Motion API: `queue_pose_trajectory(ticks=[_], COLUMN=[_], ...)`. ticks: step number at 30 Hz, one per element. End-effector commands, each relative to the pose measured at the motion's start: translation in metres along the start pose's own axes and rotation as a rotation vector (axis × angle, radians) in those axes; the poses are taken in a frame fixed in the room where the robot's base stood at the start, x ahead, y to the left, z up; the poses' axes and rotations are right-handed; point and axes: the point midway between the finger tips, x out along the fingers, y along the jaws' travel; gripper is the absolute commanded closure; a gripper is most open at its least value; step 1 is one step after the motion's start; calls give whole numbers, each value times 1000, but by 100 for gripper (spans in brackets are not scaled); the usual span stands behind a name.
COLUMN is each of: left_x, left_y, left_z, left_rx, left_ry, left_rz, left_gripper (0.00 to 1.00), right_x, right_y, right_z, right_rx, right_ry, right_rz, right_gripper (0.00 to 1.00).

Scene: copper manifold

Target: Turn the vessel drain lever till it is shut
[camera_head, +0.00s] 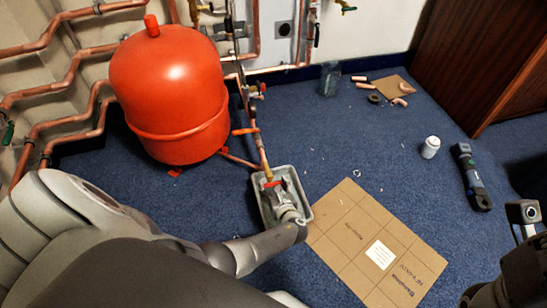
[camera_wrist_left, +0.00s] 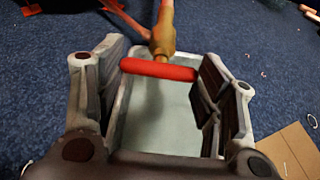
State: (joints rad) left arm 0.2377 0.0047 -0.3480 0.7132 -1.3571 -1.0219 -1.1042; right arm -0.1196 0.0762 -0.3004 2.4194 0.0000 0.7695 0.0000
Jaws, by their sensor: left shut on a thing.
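The red drain lever (camera_head: 271,184) sits at the lower end of a brass valve (camera_head: 267,173) on the copper pipe beside the red vessel (camera_head: 170,85). In the left wrist view the lever (camera_wrist_left: 158,69) lies crosswise in the picture, below the brass fitting (camera_wrist_left: 163,38). My left gripper (camera_head: 278,191) is over the grey tray, its fingers at either end of the lever and shut on it. The fingers (camera_wrist_left: 163,78) show on both sides in the left wrist view. Part of my right gripper (camera_head: 523,214) shows at the right edge; its jaw opening is unclear.
The grey tray (camera_head: 307,207) stands on blue carpet under the valve. A cardboard sheet (camera_head: 345,250) lies to its right. A white bottle (camera_head: 430,147), a dark tool (camera_head: 470,178) and copper offcuts (camera_head: 365,86) lie farther right. Copper pipes (camera_head: 50,110) line the left wall.

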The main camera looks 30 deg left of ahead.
Motion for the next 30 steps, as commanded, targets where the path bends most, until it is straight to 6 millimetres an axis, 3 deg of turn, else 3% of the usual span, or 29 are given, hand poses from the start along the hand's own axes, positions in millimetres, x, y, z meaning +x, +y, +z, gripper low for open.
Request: queue_pose_trajectory(ticks=[5,6,11,23,30], left_x=[-1,-1,0,-2,-23], left_y=[1,1,0,0,0], left_z=[-1,-1,-1,-1,-2], left_rx=[12,12,9,5,4], left_ry=[-1,-1,-1,-1,0], left_rz=[-1,-1,-1,-2,-3], left_gripper=[61,35,16,16,16], right_x=[0,0,1,2,2], right_y=[0,0,0,0,0], right_z=[0,0,0,-2,-1], right_rx=[0,0,-1,-2,-1], right_ry=[0,1,2,5,4], right_rz=[-2,-2,-3,-7,-4], right_gripper=[73,73,73,73,73])
